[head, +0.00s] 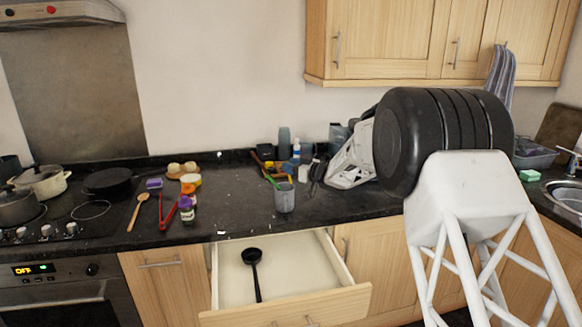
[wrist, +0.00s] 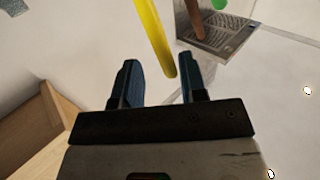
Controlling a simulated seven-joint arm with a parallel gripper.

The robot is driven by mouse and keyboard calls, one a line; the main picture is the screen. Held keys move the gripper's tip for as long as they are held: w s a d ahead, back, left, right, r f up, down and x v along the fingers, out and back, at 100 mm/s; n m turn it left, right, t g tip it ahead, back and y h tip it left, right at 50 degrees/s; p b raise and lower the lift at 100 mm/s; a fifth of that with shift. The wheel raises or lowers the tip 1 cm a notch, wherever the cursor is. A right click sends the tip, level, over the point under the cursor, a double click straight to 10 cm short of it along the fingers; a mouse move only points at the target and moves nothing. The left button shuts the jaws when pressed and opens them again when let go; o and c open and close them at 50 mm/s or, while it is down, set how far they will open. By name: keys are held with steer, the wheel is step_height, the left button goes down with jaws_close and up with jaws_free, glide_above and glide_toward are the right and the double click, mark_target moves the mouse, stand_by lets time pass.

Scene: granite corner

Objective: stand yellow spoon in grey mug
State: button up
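The grey mug (head: 285,198) stands upright on the dark counter behind the open drawer in the head view. A long yellow handle (wrist: 153,38), which looks like the yellow spoon, comes down from the top of the wrist view. Its lower end lies in line with the gap of my gripper (wrist: 158,78). The spoon's bowl is out of the wrist view.
Several coloured utensils and containers crowd the counter behind the mug. An open drawer (head: 325,281) holds a black ladle (head: 252,258). Red tongs (head: 168,212), a wooden spoon (head: 137,212) and jars lie to the left. In the wrist view a brown handle (wrist: 195,20) is close by.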

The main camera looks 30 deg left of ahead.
steer(key=d, duration=0.7)
steer(key=shift+d, duration=0.4)
stand_by(1.4)
